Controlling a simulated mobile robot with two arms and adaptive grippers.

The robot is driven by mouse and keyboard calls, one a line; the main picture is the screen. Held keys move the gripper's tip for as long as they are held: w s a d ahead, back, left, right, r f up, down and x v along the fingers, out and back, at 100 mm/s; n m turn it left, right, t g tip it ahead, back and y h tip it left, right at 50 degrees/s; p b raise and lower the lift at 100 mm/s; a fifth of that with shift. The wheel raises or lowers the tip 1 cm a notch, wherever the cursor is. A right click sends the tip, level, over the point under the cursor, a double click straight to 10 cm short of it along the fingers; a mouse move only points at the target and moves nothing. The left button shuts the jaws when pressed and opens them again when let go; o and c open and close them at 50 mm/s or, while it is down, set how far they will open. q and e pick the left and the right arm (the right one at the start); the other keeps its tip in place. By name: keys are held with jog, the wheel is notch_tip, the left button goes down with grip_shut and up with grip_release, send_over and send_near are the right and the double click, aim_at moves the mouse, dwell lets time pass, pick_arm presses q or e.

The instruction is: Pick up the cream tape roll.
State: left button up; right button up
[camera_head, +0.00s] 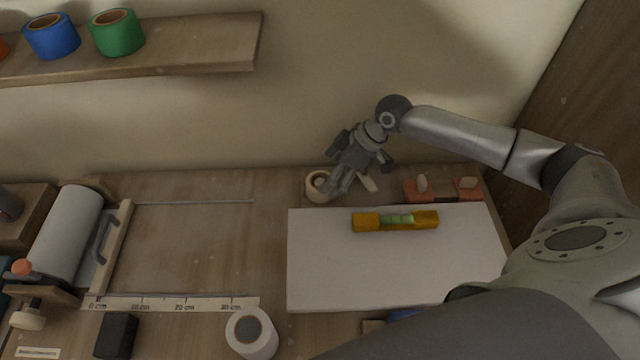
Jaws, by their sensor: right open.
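The cream tape roll (313,194) stands at the back of the wooden bench, against the wall side, with its round opening showing. My right gripper (339,186) reaches down from the upper right and is open. Its fingers are right beside the roll, at the roll's right side, and overlap its right edge in the picture. I cannot tell whether they touch it or whether one finger is behind it. My left gripper is not in view.
A white board (390,270) with a yellow level (366,222) lies in front. A white roll (262,345) stands nearer. Blue (58,42) and green (121,40) tape rolls sit on a shelf (200,45). The bench's middle left is mostly clear.

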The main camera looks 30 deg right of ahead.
aim_at(321, 182)
jog(key=shift+w+a+f, duration=0.1)
jog(key=shift+a+f, duration=0.15)
jog(key=shift+f, duration=0.2)
jog(key=p+x, duration=0.1)
jog(key=x, duration=0.4)
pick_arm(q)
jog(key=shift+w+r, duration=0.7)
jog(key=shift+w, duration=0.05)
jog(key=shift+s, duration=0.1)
pick_arm(e)
jog(key=shift+c, duration=0.2)
jog(key=shift+c, duration=1.2)
jog(key=c, duration=0.8)
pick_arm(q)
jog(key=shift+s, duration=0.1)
pick_arm(e)
jog(key=shift+c, duration=0.2)
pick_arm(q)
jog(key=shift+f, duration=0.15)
pick_arm(e)
jog(key=shift+r, duration=0.15)
